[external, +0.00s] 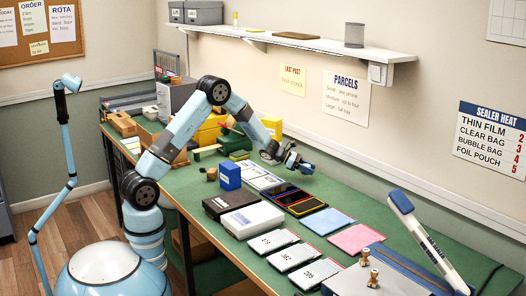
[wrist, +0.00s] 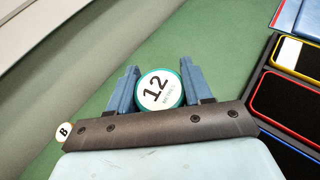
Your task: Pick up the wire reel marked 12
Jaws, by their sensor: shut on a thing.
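The wire reel marked 12 (wrist: 160,88) shows in the wrist view as a round white face with a teal rim. The word under the number seems to read METRES. My gripper (wrist: 158,82) is shut on it, with one blue finger at each side of the rim. In the external view my gripper (external: 298,166) is over the far side of the green bench, beyond the phones. The reel cannot be made out there. I cannot tell whether the reel touches the bench.
A dark tray (wrist: 252,88) of phones with coloured edges is at the right of the wrist view. A small round marked 8 or B (wrist: 64,131) shows at lower left. A blue box (external: 229,176) and a white box (external: 252,219) stand on the bench.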

